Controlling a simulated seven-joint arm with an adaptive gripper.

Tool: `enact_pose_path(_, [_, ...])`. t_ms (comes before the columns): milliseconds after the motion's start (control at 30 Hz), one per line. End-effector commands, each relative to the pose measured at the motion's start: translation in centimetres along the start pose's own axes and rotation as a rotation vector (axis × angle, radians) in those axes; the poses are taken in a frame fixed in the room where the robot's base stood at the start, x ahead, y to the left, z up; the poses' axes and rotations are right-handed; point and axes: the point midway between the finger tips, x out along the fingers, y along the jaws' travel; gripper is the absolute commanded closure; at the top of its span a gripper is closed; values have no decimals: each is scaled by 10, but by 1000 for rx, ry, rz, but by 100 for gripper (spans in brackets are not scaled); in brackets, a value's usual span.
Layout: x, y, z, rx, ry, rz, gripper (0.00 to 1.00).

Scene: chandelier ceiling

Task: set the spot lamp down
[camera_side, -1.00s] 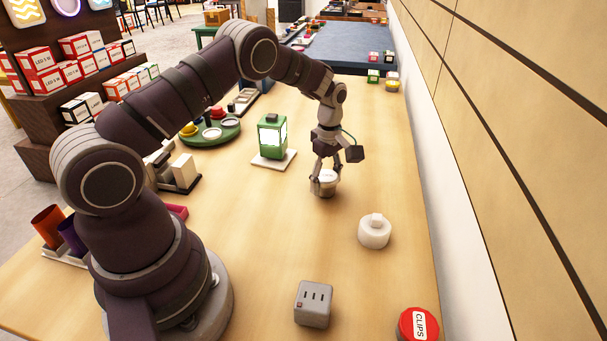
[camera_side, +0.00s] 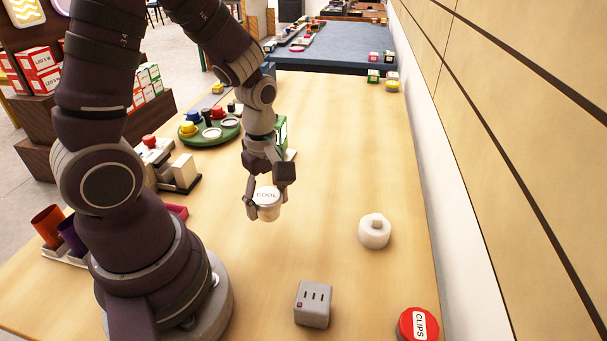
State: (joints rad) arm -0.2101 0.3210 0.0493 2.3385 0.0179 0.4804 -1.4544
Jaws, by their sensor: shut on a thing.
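The spot lamp looks to be the small white and cream cylinder (camera_side: 267,205) with "COOL" lettered on its face. My gripper (camera_side: 265,207) is shut on it, with a finger on either side. The lamp is over the middle of the wooden table (camera_side: 340,150). I cannot tell whether its underside touches the table. My fingers hide parts of its sides.
A green lantern (camera_side: 282,133) stands behind my gripper, mostly hidden. A round green tray (camera_side: 222,138) with small pieces is behind left. A white round knobbed item (camera_side: 374,232), a grey socket cube (camera_side: 313,304) and a red CLIPS tin (camera_side: 418,324) stand right and front. The table between them is clear.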

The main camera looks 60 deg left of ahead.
Motion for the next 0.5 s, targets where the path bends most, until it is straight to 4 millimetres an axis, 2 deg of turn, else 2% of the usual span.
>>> enact_pose_path(67, [-1,-2,-5,-29,0,0,86])
enact_pose_path(167, [-6,5,-26,-133,0,3,86])
enact_pose_path(333, [-18,13,-88,-397,1,3,86])
enact_pose_path(400, [-24,10,-114,-498,2,3,86])
enact_pose_path(500, [-30,3,-140,-603,2,1,86])
